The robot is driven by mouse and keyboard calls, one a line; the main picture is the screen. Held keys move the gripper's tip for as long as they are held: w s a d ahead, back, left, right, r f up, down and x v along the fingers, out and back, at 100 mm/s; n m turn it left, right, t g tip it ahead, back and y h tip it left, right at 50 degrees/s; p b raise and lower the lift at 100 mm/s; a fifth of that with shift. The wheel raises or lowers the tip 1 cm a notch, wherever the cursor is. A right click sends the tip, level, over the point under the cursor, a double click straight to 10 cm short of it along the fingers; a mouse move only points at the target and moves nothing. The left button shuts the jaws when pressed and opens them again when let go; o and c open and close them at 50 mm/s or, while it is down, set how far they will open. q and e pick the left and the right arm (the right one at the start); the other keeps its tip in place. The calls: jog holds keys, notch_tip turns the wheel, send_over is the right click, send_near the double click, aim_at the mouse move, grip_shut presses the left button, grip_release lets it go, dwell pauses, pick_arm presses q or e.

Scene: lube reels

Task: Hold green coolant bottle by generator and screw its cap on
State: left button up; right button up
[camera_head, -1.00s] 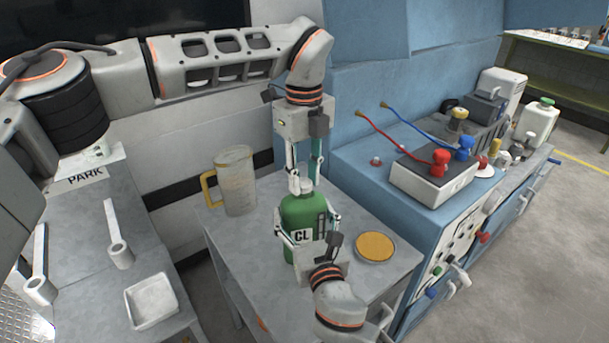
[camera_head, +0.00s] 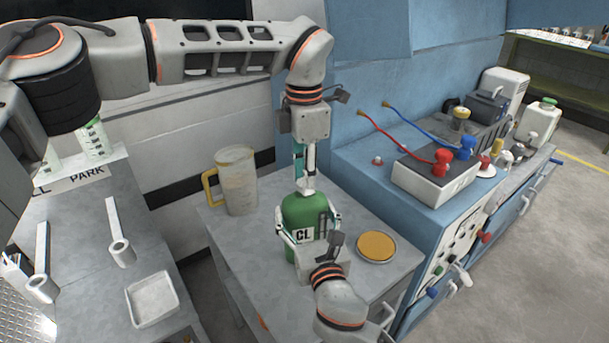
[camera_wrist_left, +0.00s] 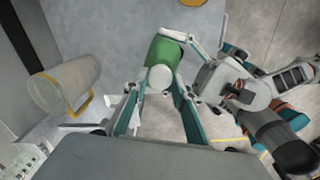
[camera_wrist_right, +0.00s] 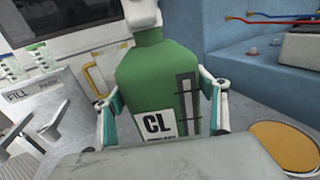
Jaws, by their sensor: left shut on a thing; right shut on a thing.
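The green coolant bottle (camera_head: 304,214), labelled CL, stands upright on the grey table beside the blue generator cabinet. In the right wrist view the bottle (camera_wrist_right: 160,85) fills the middle. My right gripper (camera_head: 308,236) is shut around the bottle's body, with one finger on each side. My left gripper (camera_head: 305,186) points straight down over the bottle's neck, shut on the white cap (camera_wrist_left: 160,78). The cap sits at the bottle's mouth, between the left fingertips. Its thread is hidden, so I cannot tell how tight it is.
A clear jug (camera_head: 236,182) with a yellow handle stands left of the bottle. A round orange-topped dish (camera_head: 376,246) lies to its right. The blue generator cabinet (camera_head: 365,180) stands close on the right. A white tray (camera_head: 153,299) is on the left bench.

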pick_arm(q)
jog(key=m, duration=0.5)
jog(key=shift+m, duration=0.3)
jog(key=m, duration=0.4)
jog(key=shift+w+m, duration=0.1)
jog(key=shift+m, duration=0.2)
jog(key=o, duration=0.7)
jog(key=shift+r, duration=2.25)
jog(key=shift+o, duration=0.2)
